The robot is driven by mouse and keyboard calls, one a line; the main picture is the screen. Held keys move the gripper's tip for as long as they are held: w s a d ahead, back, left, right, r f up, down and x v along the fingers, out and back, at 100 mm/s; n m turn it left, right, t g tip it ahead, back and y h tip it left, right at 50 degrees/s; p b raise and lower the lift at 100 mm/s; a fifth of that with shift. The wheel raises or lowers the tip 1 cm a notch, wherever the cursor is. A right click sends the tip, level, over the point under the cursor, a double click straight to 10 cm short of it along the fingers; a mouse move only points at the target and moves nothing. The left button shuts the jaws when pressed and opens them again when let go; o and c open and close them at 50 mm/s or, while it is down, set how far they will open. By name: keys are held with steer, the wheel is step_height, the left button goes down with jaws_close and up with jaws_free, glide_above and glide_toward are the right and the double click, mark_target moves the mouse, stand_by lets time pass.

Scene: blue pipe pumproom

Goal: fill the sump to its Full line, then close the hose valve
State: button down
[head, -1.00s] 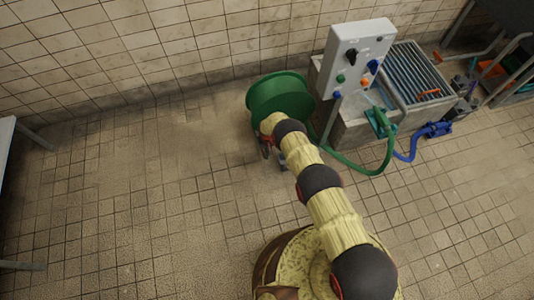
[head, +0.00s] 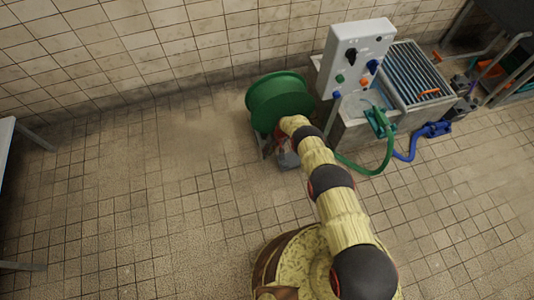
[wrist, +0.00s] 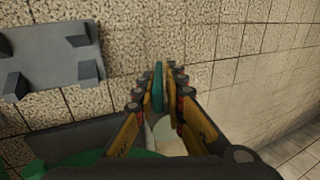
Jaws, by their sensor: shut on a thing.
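My gripper (wrist: 160,88) is shut on a thin green piece (wrist: 158,76) in the wrist view. In the head view my arm reaches to the near side of a large green round drum (head: 278,98) by the wall, and the fingers are mostly hidden there. I cannot tell whether the green piece is part of the drum. A green hose (head: 378,166) curves from behind my arm up to a green fitting (head: 379,120), perhaps the valve. The fitting is at a pale stone tank (head: 350,130), perhaps the sump. No Full line or water level is readable.
A blue hose (head: 410,148) lies to the right. A grey block (head: 288,156) sits below the drum. The tiled floor (head: 130,200) at left is clear.

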steer(key=shift+w+d+f+y, duration=0.15)
steer(key=shift+d+y, duration=0.35)
steer(key=shift+y, duration=0.5)
steer(key=c, duration=1.9)
jaws_free()
steer(key=shift+g, duration=0.3)
steer(key=shift+a, duration=0.1)
steer(key=shift+w+d+r, duration=0.1)
steer(key=shift+d+r, duration=0.15)
steer(key=shift+r, duration=0.45)
steer(key=shift+v, duration=5.3)
steer(key=shift+d+f, duration=0.1)
steer(key=shift+d, duration=0.05)
